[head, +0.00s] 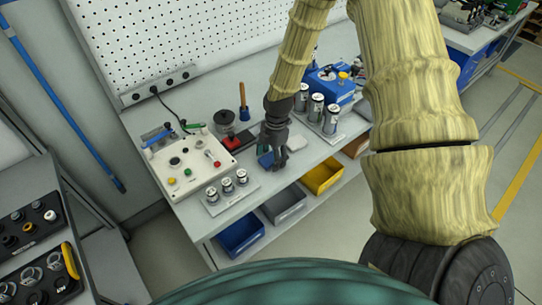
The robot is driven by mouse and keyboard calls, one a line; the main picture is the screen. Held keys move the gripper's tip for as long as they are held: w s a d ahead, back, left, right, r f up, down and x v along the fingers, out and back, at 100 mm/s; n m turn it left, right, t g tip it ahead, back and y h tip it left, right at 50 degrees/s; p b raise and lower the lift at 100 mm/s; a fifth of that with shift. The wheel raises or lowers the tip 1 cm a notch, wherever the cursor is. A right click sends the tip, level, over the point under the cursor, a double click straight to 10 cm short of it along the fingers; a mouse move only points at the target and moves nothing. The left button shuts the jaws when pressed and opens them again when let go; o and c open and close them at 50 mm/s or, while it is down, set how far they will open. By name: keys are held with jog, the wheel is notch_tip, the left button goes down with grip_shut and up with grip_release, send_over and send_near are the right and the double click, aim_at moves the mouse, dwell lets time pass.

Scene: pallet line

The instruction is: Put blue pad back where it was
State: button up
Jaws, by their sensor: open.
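A small blue pad (265,160) lies on the grey workbench (222,221), just left of my gripper (277,166). My gripper points down at the bench top with its fingers apart, close beside the pad and partly covering it. I cannot tell whether a finger touches the pad. A pale block or pad (296,142) sits just right of the gripper.
A control box (190,165) with buttons and a plate of metal cylinders (227,187) stand left. A red-based item (238,140) is behind. Tall cylinders (316,107) and a blue machine (335,88) stand right.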

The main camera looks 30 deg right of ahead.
notch_tip(320, 180, up, 12)
jog(key=d+b, duration=0.1)
jog(key=b, duration=0.2)
jog(key=shift+d+b, duration=0.2)
jog(key=shift+b, duration=0.1)
dwell(0.6)
